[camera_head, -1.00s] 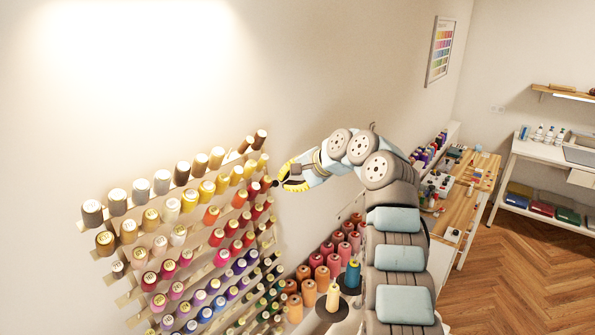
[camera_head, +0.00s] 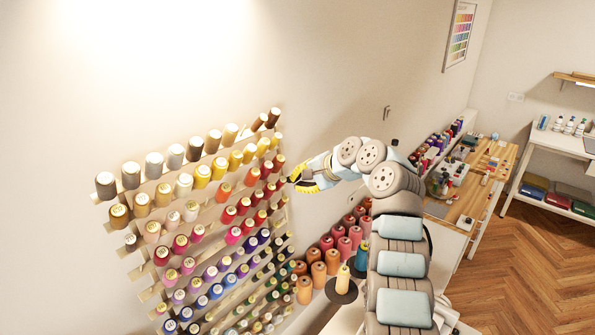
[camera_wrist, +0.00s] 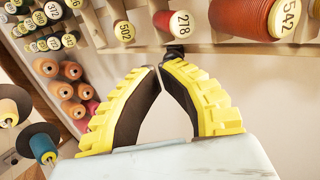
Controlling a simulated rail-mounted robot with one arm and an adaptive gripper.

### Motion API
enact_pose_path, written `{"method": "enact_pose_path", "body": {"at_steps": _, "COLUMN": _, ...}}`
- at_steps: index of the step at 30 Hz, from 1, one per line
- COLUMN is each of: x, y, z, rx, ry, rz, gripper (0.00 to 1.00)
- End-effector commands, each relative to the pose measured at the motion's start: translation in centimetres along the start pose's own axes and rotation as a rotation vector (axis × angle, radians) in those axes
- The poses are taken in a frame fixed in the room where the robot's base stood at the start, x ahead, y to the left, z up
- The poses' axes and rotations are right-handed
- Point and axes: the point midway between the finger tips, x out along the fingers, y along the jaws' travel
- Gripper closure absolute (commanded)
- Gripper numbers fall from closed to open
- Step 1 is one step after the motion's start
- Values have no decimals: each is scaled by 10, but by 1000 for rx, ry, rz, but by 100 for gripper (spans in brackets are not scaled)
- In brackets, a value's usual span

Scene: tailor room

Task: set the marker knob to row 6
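A small black knob (camera_wrist: 174,52), which looks like the marker knob, sits at the rack's edge in the wrist view, just beyond my fingertips. My gripper (camera_wrist: 160,69) has its two yellow-and-black fingers brought together at the tips, right by the knob. I see no clear gap between the tips, and I cannot tell whether they touch the knob. In the head view my gripper (camera_head: 290,180) is at the right edge of the thread rack (camera_head: 145,294), beside its upper rows. The knob is hard to make out there against the dark fingertips. No row numbers are readable.
Large cones (camera_head: 318,274) stand below my arm. A wooden worktable (camera_head: 470,205) is at the right.

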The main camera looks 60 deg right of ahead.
Motion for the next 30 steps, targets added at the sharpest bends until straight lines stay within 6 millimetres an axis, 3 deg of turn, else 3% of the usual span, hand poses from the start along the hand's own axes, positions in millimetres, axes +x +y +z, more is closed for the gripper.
{"method": "enact_pose_path", "body": {"at_steps": 3, "x": 13, "y": 18, "z": 1, "rx": 0, "ry": -2, "rz": 0, "gripper": 100}}
{"method": "enact_pose_path", "body": {"at_steps": 7, "x": 18, "y": 28, "z": 1, "rx": 0, "ry": -1, "rz": 1, "gripper": 100}}
{"method": "enact_pose_path", "body": {"at_steps": 20, "x": 18, "y": 29, "z": 1, "rx": -1, "ry": 0, "rz": 0, "gripper": 100}}
{"method": "enact_pose_path", "body": {"at_steps": 26, "x": 6, "y": 28, "z": 1, "rx": -2, "ry": 0, "rz": -1, "gripper": 100}}
{"method": "enact_pose_path", "body": {"at_steps": 30, "x": -16, "y": 27, "z": 0, "rx": -3, "ry": 3, "rz": -2, "gripper": 100}}
